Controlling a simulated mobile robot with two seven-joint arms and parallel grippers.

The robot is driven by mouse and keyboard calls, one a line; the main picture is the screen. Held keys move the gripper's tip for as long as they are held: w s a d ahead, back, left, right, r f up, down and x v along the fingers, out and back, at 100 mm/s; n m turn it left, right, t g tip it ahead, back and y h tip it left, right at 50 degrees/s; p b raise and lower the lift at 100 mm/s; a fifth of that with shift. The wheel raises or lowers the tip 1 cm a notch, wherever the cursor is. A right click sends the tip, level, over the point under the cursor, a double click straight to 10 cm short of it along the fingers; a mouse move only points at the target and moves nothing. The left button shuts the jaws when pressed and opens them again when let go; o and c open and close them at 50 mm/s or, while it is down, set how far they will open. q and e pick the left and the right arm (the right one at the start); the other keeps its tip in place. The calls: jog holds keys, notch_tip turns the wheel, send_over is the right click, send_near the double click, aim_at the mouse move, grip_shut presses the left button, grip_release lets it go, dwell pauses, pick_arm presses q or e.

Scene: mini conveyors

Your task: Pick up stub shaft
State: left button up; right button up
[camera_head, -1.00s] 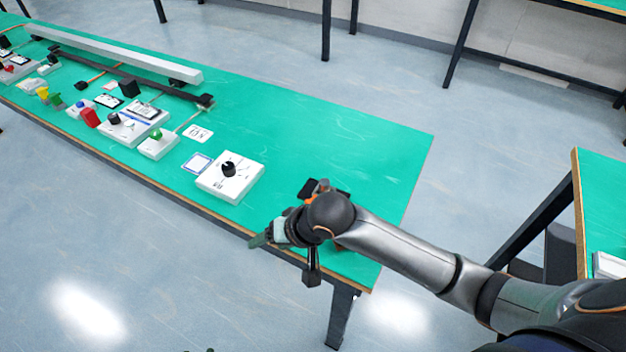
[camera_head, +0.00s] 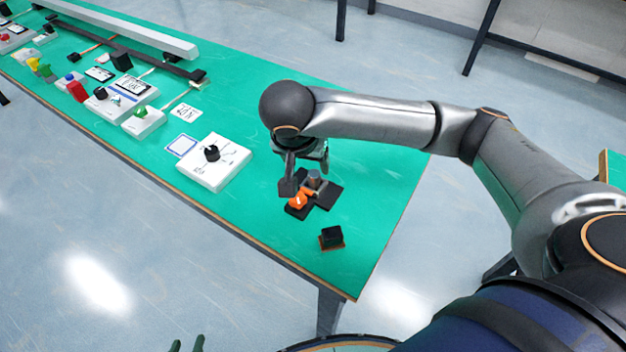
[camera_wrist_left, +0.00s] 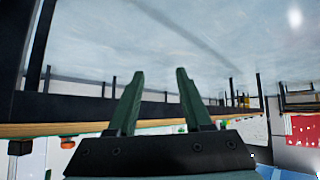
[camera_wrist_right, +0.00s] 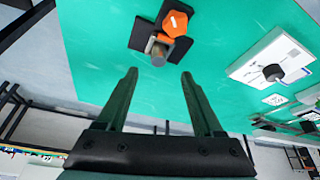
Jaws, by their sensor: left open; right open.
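A short grey cylinder, which looks like the stub shaft (camera_head: 314,179), stands on a dark base (camera_head: 329,197) beside an orange part (camera_head: 299,201). In the right wrist view the grey cylinder (camera_wrist_right: 158,55) lies just beyond and between the fingertips, with the orange part (camera_wrist_right: 175,24) behind it. My right gripper (camera_wrist_right: 158,75) is open and empty, apart from the cylinder. In the head view my right gripper (camera_head: 302,165) is close to the cylinder and partly hidden by its own wrist. My left gripper (camera_wrist_left: 154,72) is open and empty; its fingertips (camera_head: 187,345) show at the head view's bottom edge.
A small black block (camera_head: 331,236) sits near the front edge of the green table (camera_head: 370,230). A white box with a black knob (camera_head: 215,172) stands to the left. Several other devices and a long conveyor rail (camera_head: 125,27) fill the far left.

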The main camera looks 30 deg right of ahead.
aim_at(313, 176)
jog(key=b+x, duration=0.1)
jog(key=x, duration=0.8)
jog(key=shift+d+f+b, duration=0.15)
jog(key=shift+d+b, duration=0.05)
jog(key=shift+b, duration=0.1)
grip_shut()
dwell(0.4)
